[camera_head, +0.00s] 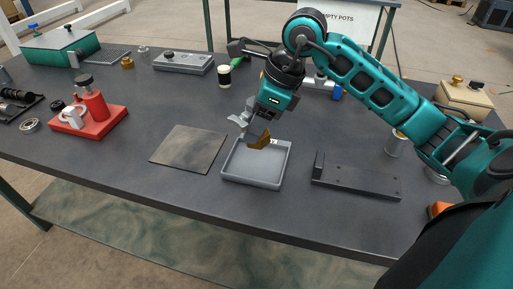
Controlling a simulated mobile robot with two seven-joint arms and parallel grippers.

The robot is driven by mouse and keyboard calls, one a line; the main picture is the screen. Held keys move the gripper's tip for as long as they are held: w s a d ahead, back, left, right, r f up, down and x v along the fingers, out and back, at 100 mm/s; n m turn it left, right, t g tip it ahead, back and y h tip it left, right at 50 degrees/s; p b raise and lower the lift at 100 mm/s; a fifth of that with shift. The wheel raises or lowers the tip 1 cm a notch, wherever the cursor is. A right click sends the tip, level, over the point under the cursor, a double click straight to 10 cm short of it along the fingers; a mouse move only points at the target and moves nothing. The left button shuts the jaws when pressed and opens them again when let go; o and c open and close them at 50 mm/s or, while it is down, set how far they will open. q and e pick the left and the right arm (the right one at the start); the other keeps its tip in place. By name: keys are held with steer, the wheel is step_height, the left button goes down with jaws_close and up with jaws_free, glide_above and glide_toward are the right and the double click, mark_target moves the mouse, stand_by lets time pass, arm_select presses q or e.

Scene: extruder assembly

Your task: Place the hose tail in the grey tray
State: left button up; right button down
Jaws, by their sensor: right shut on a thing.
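The grey tray (253,181) lies in the middle of the dark table near its front edge, a shallow square with low walls. My right gripper (251,133) is above the tray's back part, its arm coming in from the right. It is shut on a brass-coloured piece, the hose tail (260,139), which is tilted at the fingertips. The gripper partly hides the tray's back wall. I cannot tell whether the hose tail touches the tray. My left gripper is not in view.
A flat grey mat (188,148) lies left of the tray, and a dark bracket plate (356,182) lies right of it. A red fixture (88,118) stands at the left. A grey block (183,63) and a dark-and-cream cylinder (224,77) stand behind.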

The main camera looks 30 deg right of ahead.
steer(key=shift+f, duration=3.3)
steer(key=shift+f+b, duration=0.15)
steer(key=shift+b, duration=0.3)
steer(key=shift+c, duration=2.1)
jaws_free()
steer(key=shift+r+p, duration=0.3)
steer(key=v, duration=1.1)
steer(key=shift+s+d+r+p, duration=0.15)
steer(key=shift+s+r+p, duration=0.1)
steer(key=shift+r+p, duration=0.05)
